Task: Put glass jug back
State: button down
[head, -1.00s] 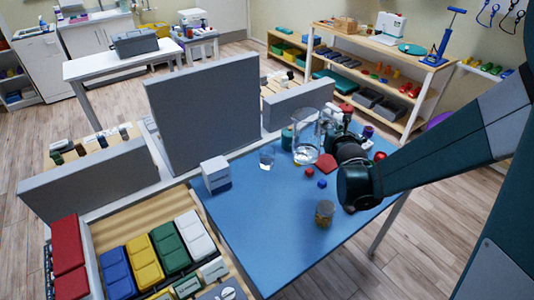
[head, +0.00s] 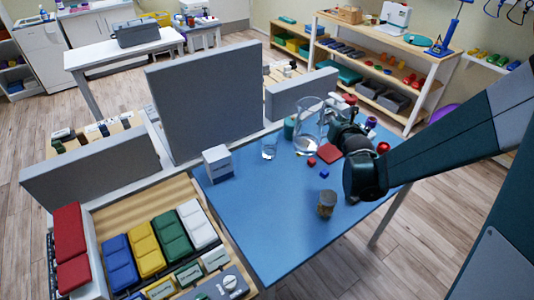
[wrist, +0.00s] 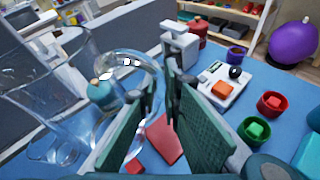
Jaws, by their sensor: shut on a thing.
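The clear glass jug (head: 309,122) stands upright at the back of the blue table, with its body at the left of the wrist view (wrist: 45,100). My gripper (head: 338,128) is at the jug's right side. In the wrist view, my gripper's two green fingers (wrist: 160,95) are shut on the jug's handle (wrist: 140,62), which curves between them. Whether the base touches the table is hard to tell.
On the blue table (head: 262,215) are a white box (head: 218,162), a drinking glass (head: 269,149), an amber jar (head: 327,204), a blue cube (head: 324,174) and a red pad (wrist: 163,138). Small cups and a white tray (wrist: 238,100) crowd the right. Grey panels (head: 205,110) border the back.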

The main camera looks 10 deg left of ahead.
jog(key=shift+d+r, duration=0.1)
jog(key=shift+r, duration=0.1)
jog(key=s+d+r+m+h+p, duration=0.3)
jog(key=d+r+m+h+p, duration=0.25)
jog(key=r+p, duration=0.65)
jog(key=s+a+f+m+g+h+b, duration=0.1)
jog(key=s+a+f+h, duration=0.15)
jog(key=s+a, duration=0.4)
jog(key=s+a+f+m+g+h+b, duration=0.1)
jog(key=s+a+f+m, duration=0.1)
jog(key=s+a+f, duration=0.35)
jog(key=s+a+h+b, duration=0.1)
jog(key=s+a, duration=0.2)
jog(key=s, duration=0.3)
jog(key=s+a+r+m+g+h+b, duration=0.1)
jog(key=s+a+b, duration=0.1)
jog(key=s+a, duration=0.2)
jog(key=s+a+m+g+h+b, duration=0.1)
jog(key=s+a, duration=0.2)
jog(key=s, duration=0.6)
jog(key=shift+s+a+r+b, duration=0.3)
jog(key=shift+a+r+b, duration=0.05)
jog(key=shift+r, duration=0.05)
jog(key=shift+m, duration=0.25)
jog(key=shift+f, duration=0.15)
